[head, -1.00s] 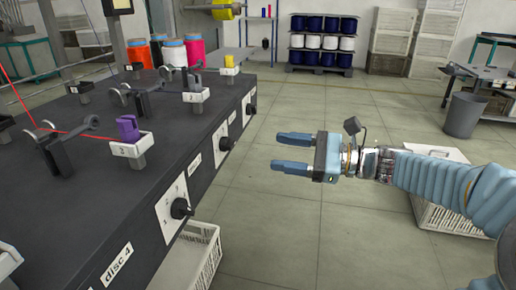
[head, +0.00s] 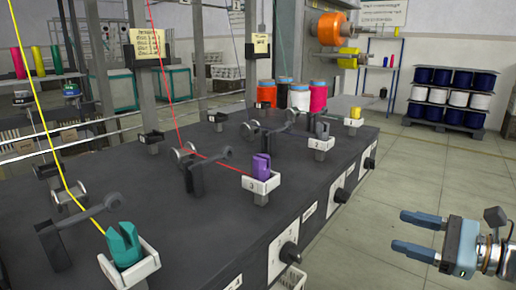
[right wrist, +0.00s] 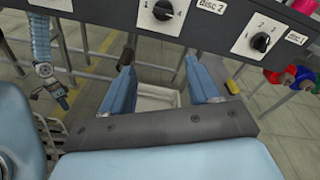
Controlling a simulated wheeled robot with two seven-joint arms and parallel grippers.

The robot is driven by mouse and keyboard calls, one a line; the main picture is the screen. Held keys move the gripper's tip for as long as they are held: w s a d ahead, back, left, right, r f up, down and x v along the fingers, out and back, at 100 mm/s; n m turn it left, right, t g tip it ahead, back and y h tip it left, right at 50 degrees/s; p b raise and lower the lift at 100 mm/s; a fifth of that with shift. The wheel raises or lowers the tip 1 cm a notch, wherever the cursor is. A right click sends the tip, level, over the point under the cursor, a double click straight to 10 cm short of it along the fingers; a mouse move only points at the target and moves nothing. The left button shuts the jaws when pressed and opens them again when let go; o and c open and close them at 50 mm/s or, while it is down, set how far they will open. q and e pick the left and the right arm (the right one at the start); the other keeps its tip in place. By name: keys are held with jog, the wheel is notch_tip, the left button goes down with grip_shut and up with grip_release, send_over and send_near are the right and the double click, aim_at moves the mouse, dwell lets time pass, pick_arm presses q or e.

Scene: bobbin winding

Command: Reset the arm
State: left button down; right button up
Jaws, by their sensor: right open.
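My right gripper (head: 398,230) is open and empty in the head view. It hangs over the floor, clear of the dark winding machine (head: 225,228) to its left. In the right wrist view its two blue fingers (right wrist: 159,62) are spread apart, with nothing between them but the background below the machine's front panel. A blue-sleeved arm, which looks like my left one, hangs at the left of that view; its gripper (right wrist: 58,96) is small, and its jaws are unclear. My left gripper does not show in the head view.
The machine's top carries a teal bobbin (head: 124,243) with yellow thread, a purple bobbin (head: 260,167) with red thread, and a yellow bobbin (head: 354,113). Knobs (head: 288,252) project from its front. A spool rack (head: 447,97) stands behind. Floor around my right gripper is open.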

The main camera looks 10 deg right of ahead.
jog(key=w+a+f+n+g+h, duration=0.1)
jog(key=a+f+n+g+h, duration=0.15)
jog(key=f, duration=0.85)
jog(key=a+f+n+g+h+p, duration=0.15)
jog(key=a+f+g, duration=0.25)
jog(key=f, duration=0.7)
jog(key=w+a+f+n+g+h, duration=0.1)
jog(key=a+f+n+g+h, duration=0.2)
jog(key=f, duration=0.8)
jog(key=s+a+f+n+g, duration=0.1)
jog(key=s+a+f+n, duration=0.3)
jog(key=a+f+n, duration=0.2)
jog(key=s+a+f+n+h, duration=0.1)
jog(key=s+a+f+n, duration=0.4)
jog(key=f, duration=0.5)
jog(key=shift+s+a+f+n+g+p, duration=0.25)
jog(key=shift+a+n+g+p, duration=0.1)
jog(key=shift+a+n, duration=0.6)
